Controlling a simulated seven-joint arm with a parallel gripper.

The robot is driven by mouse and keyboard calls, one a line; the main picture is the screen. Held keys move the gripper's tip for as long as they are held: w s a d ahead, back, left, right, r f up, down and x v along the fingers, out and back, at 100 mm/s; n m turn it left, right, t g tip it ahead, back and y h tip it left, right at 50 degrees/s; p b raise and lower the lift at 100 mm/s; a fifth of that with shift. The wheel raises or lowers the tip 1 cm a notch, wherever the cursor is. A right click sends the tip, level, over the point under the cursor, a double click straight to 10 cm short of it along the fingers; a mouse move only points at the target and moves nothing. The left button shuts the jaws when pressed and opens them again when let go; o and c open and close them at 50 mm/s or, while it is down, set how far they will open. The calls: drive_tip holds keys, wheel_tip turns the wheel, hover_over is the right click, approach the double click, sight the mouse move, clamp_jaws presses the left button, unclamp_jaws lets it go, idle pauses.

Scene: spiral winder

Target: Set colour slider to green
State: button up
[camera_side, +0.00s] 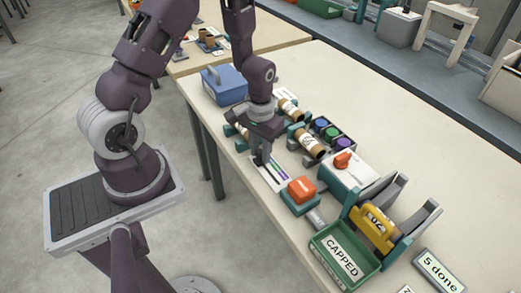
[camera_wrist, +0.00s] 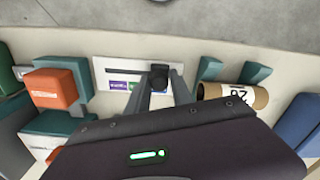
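The colour slider is a white panel (camera_side: 267,178) with a dark slot and coloured labels, lying on the table in front of my arm. In the wrist view the panel (camera_wrist: 108,66) shows a purple label (camera_wrist: 118,86) and a green label (camera_wrist: 135,86). Its black knob (camera_wrist: 158,76) stands at the right end of the visible slot, to the right of the green label. My gripper (camera_side: 262,160) points down over the panel. Its fingertips (camera_wrist: 160,78) are on either side of the knob, very close to it; whether they touch it is unclear. Part of the panel is hidden behind the fingers.
An orange button on a teal base (camera_side: 301,190) stands close beside the panel. Cardboard tubes in teal holders (camera_side: 311,145) and a tray of coloured caps (camera_side: 327,132) lie behind.

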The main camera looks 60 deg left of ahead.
clamp_jaws()
idle(1.1)
